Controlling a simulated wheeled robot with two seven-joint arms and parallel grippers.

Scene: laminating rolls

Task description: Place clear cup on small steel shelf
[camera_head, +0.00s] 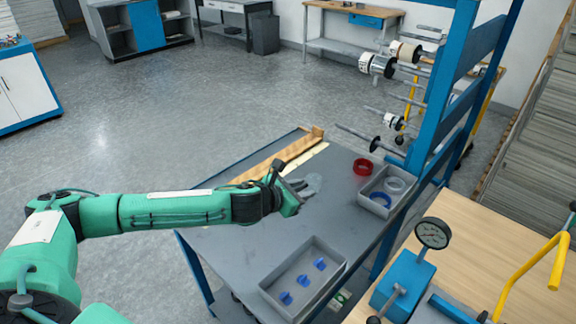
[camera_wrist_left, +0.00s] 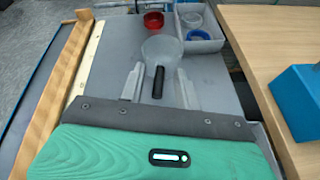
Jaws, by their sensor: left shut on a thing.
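My left gripper (camera_head: 296,194) comes in from the left above the grey-topped table (camera_head: 235,240). It is shut on the clear cup (camera_head: 312,184), a pale see-through round thing at its fingertips. In the left wrist view the cup (camera_wrist_left: 162,49) shows beyond the fingers of the left gripper (camera_wrist_left: 159,88), with a black handle-like piece between them. Whether the cup touches the tabletop I cannot tell. I cannot single out a small steel shelf for sure. My right gripper is not in view.
A red ring-like dish (camera_head: 362,166) and a grey bin (camera_head: 372,203) with white and blue rings lie beyond the cup. A grey tray (camera_head: 268,284) with blue pieces is at the front. A blue rack (camera_head: 433,110) with rolls rises at right. The tabletop's left part is clear.

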